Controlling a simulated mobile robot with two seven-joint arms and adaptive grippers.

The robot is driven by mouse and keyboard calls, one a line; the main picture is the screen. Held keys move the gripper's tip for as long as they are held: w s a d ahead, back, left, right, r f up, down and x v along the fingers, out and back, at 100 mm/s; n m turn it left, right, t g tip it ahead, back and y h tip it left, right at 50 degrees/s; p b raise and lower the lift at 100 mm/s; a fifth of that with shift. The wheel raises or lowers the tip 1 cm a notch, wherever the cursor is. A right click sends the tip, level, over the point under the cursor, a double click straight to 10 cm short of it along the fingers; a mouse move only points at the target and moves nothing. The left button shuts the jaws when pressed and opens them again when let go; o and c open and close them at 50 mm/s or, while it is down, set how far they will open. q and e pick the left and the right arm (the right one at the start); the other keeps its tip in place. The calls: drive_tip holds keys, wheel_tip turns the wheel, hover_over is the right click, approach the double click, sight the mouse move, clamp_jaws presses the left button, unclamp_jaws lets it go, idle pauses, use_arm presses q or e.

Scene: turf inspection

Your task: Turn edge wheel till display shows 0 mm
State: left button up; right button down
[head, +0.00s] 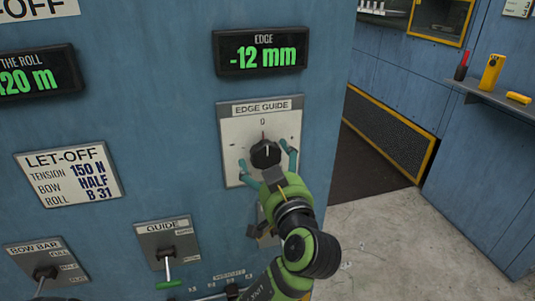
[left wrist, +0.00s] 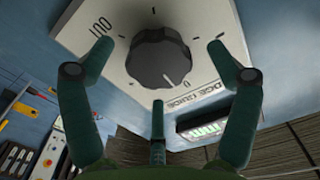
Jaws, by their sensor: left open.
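The edge wheel is a black ribbed knob (head: 265,153) on a pale plate (head: 232,128) labelled EDGE GUIDE, on the blue cabinet face. Its white mark points near the 0 on the scale. The EDGE display (head: 261,51) above reads -12 mm in green. My left gripper (head: 269,160) is open, its fingers spread around the knob from below. In the left wrist view the knob (left wrist: 160,58) sits between the open fingers (left wrist: 160,60), with visible gaps on both sides. The display (left wrist: 203,127) also shows there, too small to read. My right gripper is out of view.
Left on the cabinet are a LET-OFF plate (head: 68,172), a GUIDE lever with green handle (head: 168,268) and a BOW BAR lever (head: 44,273). A shelf (head: 500,101) with yellow and red items is at right. Clear floor (head: 385,235) lies right of the cabinet.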

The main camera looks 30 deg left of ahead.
use_arm(q)
drive_tip(key=shift+x, duration=1)
drive_tip(key=shift+w, duration=0.15)
drive_tip(key=c, duration=1.1)
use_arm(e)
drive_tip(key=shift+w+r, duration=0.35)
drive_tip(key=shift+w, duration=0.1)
use_arm(q)
drive_tip(key=shift+f, duration=0.15)
drive_tip(key=shift+m+p, duration=0.4)
drive_tip(key=shift+p, duration=0.1)
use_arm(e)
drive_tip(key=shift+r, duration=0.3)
